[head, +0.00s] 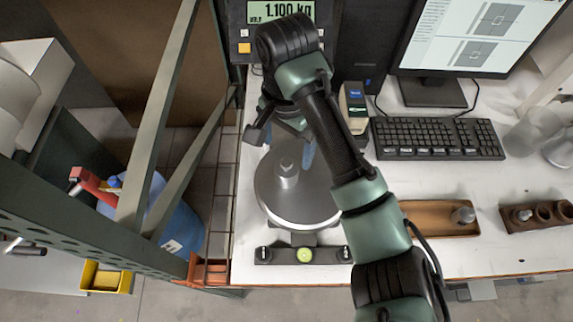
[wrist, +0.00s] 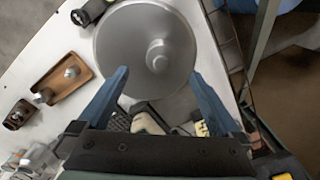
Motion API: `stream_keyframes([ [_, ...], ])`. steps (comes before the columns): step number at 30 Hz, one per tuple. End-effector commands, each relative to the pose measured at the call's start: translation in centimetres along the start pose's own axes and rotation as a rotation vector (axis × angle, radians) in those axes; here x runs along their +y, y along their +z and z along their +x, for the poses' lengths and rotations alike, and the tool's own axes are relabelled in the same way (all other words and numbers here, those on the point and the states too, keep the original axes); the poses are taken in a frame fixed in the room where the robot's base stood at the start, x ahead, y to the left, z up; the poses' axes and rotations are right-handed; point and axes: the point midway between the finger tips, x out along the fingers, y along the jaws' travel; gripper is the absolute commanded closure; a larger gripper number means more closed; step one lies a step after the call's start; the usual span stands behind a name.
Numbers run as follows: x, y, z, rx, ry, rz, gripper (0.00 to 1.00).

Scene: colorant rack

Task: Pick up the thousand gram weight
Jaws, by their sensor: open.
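A grey metal weight with a knob (head: 287,174) stands upright on the round steel pan (head: 312,203) of a scale. I cannot read a marking on it; the scale display (head: 280,12) reads 1.100 kg. In the wrist view the weight (wrist: 158,56) shows on the pan, between and beyond my finger tips. My gripper (head: 283,137) is open, with blue fingers, over the far side of the pan; it also shows in the wrist view (wrist: 158,74). Nothing is between the fingers that I can see touching them. Part of the far pan is hidden by my gripper.
A smaller-looking weight (head: 463,216) sits in a wooden tray (head: 420,214) at right. Another weight (head: 522,215) stands at a wooden block (head: 545,224) with holes. A keyboard (head: 437,139) and monitor (head: 428,93) stand behind. A green rack post (head: 165,105) rises at left.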

Motion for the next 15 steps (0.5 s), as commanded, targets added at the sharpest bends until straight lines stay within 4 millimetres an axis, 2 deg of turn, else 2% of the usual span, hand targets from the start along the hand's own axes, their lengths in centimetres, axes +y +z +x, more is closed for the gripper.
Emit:
stream_keyframes([
  [1, -0.1, 0.2, 1.9, -0.005, -0.002, 0.0, 0.0],
  [4, -0.1, 0.1, 3.7, -0.004, -0.003, -0.001, 0.0],
  [13, -0.1, 0.0, 5.7, 0.001, -0.004, -0.002, 0.0],
  [15, -0.1, -0.1, 6.6, 0.0, -0.003, -0.001, 0.0],
])
